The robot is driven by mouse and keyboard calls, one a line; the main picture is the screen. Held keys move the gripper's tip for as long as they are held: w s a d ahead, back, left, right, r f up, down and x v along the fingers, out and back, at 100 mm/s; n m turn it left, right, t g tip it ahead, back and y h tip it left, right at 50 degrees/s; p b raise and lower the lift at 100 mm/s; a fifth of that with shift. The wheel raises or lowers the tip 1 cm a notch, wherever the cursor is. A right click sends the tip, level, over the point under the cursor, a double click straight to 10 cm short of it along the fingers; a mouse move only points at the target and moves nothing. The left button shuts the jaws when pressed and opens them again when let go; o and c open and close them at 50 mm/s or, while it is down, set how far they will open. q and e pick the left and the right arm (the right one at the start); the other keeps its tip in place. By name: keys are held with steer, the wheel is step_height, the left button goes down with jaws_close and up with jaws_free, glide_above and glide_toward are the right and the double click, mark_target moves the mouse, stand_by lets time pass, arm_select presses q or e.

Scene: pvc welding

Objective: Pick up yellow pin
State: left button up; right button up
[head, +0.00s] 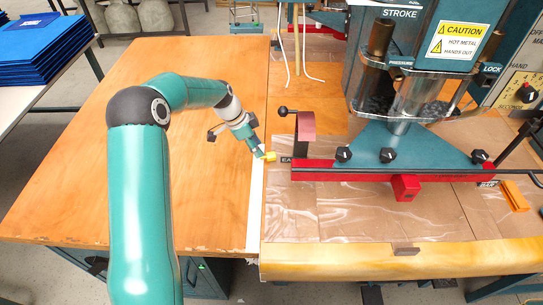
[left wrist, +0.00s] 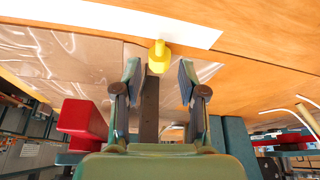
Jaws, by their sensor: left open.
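The yellow pin (head: 270,156) is small and sits by the seam at the left end of the machine's red bar, right beside my left gripper (head: 259,150). In the left wrist view, the yellow pin (left wrist: 159,56) is centred at the fingertips, with a rounded knob and a wider base. My left gripper (left wrist: 159,76) is open, one finger on each side of the pin, and neither finger visibly touches it. How deep the pin lies between the fingers is hard to tell. My right gripper is not in view.
The welding machine (head: 420,143) with its red bar (head: 360,171) stands right of the pin. A black-knobbed lever (head: 283,110) and dark red curved plate (head: 306,128) rise close by. An orange block (head: 514,195) lies far right. The wooden table (head: 60,190) at left is mostly clear.

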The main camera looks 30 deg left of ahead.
mark_target(268, 157)
arm_select(q)
steer(key=x, duration=0.1)
steer(key=p+x, duration=0.1)
steer(key=x, duration=0.3)
steer(key=shift+s+a+f, duration=0.1)
steer(key=shift+s+a, duration=0.1)
steer(key=shift+a, duration=0.1)
jaws_close()
